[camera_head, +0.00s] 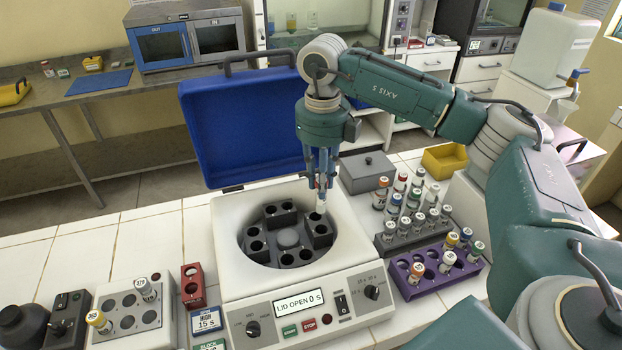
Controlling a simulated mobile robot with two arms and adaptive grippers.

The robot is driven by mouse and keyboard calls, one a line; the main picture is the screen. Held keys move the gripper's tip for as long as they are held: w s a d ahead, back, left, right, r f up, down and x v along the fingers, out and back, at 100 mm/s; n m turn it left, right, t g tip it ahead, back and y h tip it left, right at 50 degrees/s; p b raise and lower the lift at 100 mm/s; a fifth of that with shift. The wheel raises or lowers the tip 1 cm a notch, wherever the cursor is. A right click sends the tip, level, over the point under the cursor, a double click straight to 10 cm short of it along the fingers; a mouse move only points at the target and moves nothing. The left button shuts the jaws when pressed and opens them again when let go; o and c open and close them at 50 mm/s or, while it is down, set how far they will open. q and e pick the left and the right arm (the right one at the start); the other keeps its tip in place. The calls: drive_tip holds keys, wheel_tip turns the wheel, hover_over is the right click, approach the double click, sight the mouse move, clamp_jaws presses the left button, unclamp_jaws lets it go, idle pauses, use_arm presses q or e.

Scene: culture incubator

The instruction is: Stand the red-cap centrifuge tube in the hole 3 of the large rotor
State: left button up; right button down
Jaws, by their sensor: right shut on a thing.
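My right gripper (321,180) points straight down and is shut on a slim pale tube (321,207). Its fingers hide the tube's upper part, so I cannot make out the cap well. The tube is upright, its lower end at the back-right hole of the large rotor (288,238). I cannot tell whether the tip is inside that hole or just above it. The rotor sits in the bowl of the white centrifuge (232,290), with several dark holes around a central hub. Hole numbers are too small to read. My left gripper is not in view.
The centrifuge's blue lid (240,125) stands open behind the bowl. To the right are a purple rack (425,290) and a grey rack (402,243) with capped tubes, a grey box (368,172) and a yellow bin (444,160). A block with vials (125,312) and a red rack (192,285) stand left.

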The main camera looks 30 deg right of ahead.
drive_tip(key=f, duration=0.1)
drive_tip(key=d+f+b, duration=0.1)
drive_tip(key=shift+f+b, duration=0.3)
drive_tip(key=shift+f, duration=0.05)
drive_tip(key=f, duration=0.1)
drive_tip(key=f+b, duration=0.2)
drive_tip(key=shift+a, duration=0.25)
drive_tip(key=shift+f, duration=0.1)
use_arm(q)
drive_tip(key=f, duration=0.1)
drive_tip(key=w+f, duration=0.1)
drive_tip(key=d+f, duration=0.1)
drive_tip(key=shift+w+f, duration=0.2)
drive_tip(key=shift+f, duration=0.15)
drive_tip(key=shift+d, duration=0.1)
use_arm(e)
drive_tip(key=shift+f, duration=0.25)
use_arm(q)
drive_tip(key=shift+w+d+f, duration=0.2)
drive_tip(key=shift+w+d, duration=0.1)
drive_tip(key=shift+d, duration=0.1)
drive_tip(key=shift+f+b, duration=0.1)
drive_tip(key=shift+b, duration=0.2)
use_arm(e)
drive_tip(key=shift+f, duration=0.1)
